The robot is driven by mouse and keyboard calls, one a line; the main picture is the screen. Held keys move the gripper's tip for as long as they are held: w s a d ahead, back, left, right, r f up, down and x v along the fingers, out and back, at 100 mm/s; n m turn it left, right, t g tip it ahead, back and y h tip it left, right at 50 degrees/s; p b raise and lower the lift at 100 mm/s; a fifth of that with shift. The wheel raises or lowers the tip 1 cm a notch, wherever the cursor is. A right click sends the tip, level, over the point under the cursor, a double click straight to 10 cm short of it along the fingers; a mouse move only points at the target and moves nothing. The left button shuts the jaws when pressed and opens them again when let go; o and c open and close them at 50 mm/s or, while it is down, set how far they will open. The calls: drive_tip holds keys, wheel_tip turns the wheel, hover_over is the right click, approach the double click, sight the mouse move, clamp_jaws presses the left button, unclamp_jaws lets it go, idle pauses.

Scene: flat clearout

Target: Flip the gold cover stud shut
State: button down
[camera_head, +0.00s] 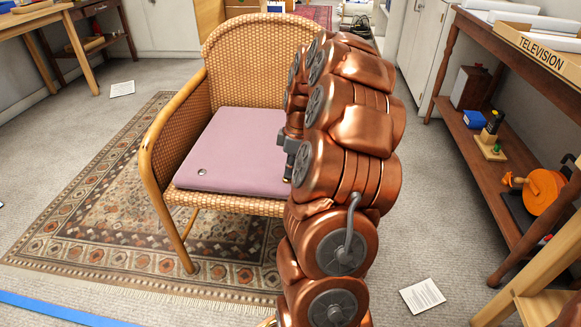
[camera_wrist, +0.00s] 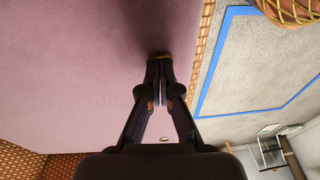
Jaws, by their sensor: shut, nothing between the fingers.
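A mauve seat cushion (camera_head: 240,150) lies on the wicker chair, and it fills much of the wrist view (camera_wrist: 80,70). A small round silver-grey stud (camera_head: 202,172) sits near its front left corner. I cannot make out a clearly gold stud in the head view; my arm hides the cushion's right side. In the wrist view my gripper (camera_wrist: 160,66) is shut and empty, its tips at the cushion near its edge. A small brownish-gold patch (camera_wrist: 163,55) shows just past the tips; I cannot tell whether it is the stud or its cover, nor whether the tips touch it.
The wicker chair (camera_head: 164,130) stands on a patterned rug (camera_head: 90,225), its arms and back around the cushion. A wooden shelf unit (camera_head: 500,190) stands at the right. A paper sheet (camera_head: 422,296) lies on the carpet. Blue tape (camera_wrist: 225,55) marks the floor beyond the cushion's edge.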

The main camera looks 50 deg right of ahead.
idle(0.3)
drive_tip(key=shift+a+f+p, duration=0.2)
drive_tip(key=shift+f+p, duration=0.5)
drive_tip(key=shift+f, duration=0.3)
drive_tip(key=shift+s+f, duration=0.1)
drive_tip(key=shift+f, duration=0.15)
drive_tip(key=shift+a, duration=0.1)
drive_tip(key=shift+s+r, duration=0.1)
drive_tip(key=shift+r, duration=0.35)
wheel_tip(320, 180, up, 14)
drive_tip(key=d+p, duration=0.2)
drive_tip(key=p, duration=0.3)
drive_tip(key=shift+d+r, duration=0.15)
drive_tip(key=shift+d, duration=0.1)
drive_tip(key=shift+s, duration=0.1)
